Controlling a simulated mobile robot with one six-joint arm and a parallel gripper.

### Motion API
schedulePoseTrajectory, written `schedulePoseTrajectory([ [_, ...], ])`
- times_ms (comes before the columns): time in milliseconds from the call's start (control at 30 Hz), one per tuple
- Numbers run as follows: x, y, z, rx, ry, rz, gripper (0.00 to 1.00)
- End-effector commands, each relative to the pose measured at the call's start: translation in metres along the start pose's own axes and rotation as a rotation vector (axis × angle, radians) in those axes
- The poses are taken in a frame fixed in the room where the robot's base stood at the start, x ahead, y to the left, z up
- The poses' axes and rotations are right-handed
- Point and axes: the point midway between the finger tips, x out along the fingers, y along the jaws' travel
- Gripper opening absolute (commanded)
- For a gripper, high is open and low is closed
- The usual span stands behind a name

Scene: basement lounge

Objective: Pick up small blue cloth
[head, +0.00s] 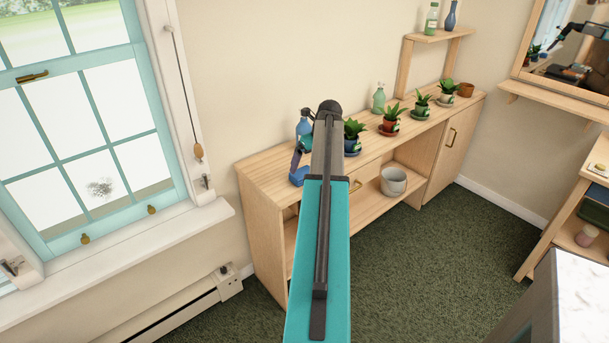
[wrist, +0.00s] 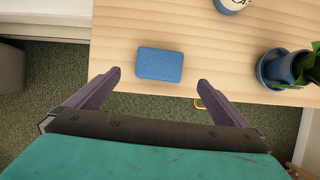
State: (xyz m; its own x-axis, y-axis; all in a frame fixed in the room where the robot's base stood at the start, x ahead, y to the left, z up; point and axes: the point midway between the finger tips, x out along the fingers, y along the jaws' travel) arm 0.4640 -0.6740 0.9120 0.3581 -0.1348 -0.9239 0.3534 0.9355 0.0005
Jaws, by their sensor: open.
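The small blue cloth (wrist: 160,64) is a flat, folded-looking rectangle lying on the wooden cabinet top (wrist: 170,22) near its front edge. In the head view it shows as a blue patch (head: 298,178), partly hidden by my arm. My gripper (wrist: 158,77) is open and empty. Its two purple fingers point at the cloth, one tip to the left of its near edge and one to the right. A gap shows on both sides. How high the fingers are above the cabinet top is hard to tell.
A plant in a blue pot (wrist: 280,68) is to the right, with more potted plants (head: 390,120) farther along. A yellow drawer handle (wrist: 214,95) juts below the front edge. A pale bucket (head: 393,181) stands on the lower shelf.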

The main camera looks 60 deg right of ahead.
Motion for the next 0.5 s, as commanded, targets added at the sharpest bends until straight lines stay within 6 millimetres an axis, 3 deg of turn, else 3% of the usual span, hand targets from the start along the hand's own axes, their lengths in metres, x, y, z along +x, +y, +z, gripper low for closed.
schedulePoseTrajectory([
  [200, 0.022, 0.0, 0.001, -0.001, 0.001, 0.001, 1.0],
  [500, 0.027, 0.0, 0.0, -0.001, -0.001, -0.001, 1.0],
])
